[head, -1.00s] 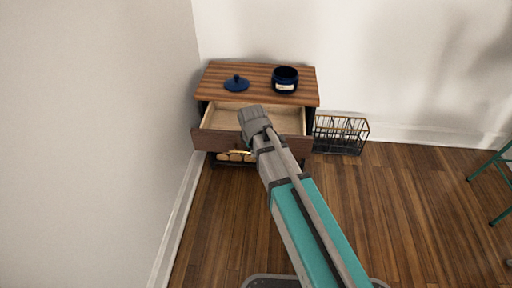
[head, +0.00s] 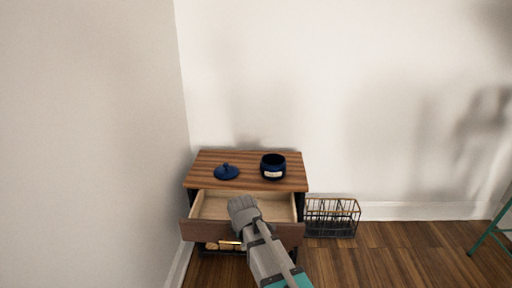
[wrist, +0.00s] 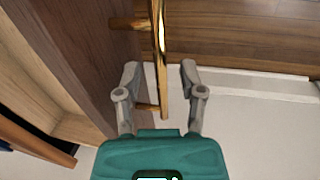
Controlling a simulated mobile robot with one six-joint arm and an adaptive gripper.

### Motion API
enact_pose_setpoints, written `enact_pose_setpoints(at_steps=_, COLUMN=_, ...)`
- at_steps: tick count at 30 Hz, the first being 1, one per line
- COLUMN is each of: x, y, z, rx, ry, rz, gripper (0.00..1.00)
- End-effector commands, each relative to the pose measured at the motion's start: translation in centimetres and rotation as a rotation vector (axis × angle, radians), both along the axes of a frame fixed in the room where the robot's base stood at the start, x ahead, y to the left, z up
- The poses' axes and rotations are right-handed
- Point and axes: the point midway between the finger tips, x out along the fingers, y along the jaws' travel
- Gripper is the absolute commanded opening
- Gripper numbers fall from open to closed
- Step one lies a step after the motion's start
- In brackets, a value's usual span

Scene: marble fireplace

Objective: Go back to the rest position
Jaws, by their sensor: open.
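My gripper (wrist: 160,72) is open, with its two grey fingers on either side of a gold bar handle (wrist: 158,40) in the wrist view. I cannot tell whether they touch it. The handle is on the dark brown front (wrist: 85,45) of an open drawer. In the head view my gripper (head: 243,207) is at the drawer (head: 215,207), over its front edge; its fingertips are hidden there. The drawer looks empty where it shows. Part of the gold handle (head: 228,243) shows below my wrist.
A wooden-topped cabinet (head: 245,161) stands in the corner, bearing a blue lid (head: 227,173) and a dark blue jar (head: 273,168). A black wire rack (head: 331,219) stands on the floor to its right. Green metal legs (head: 490,232) are at the far right. Floor between is clear.

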Motion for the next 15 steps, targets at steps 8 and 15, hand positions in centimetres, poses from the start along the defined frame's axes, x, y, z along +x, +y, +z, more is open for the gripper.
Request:
enact_pose_setpoints(at_steps=8, x=-1.0, y=-3.4, z=1.5, rx=0.025, ry=0.021, rz=-0.176, gripper=0.51)
enact_pose_setpoints(at_steps=15, x=-3.4, y=-9.9, z=4.3, rx=0.075, ry=0.065, rz=-0.564, gripper=0.51)
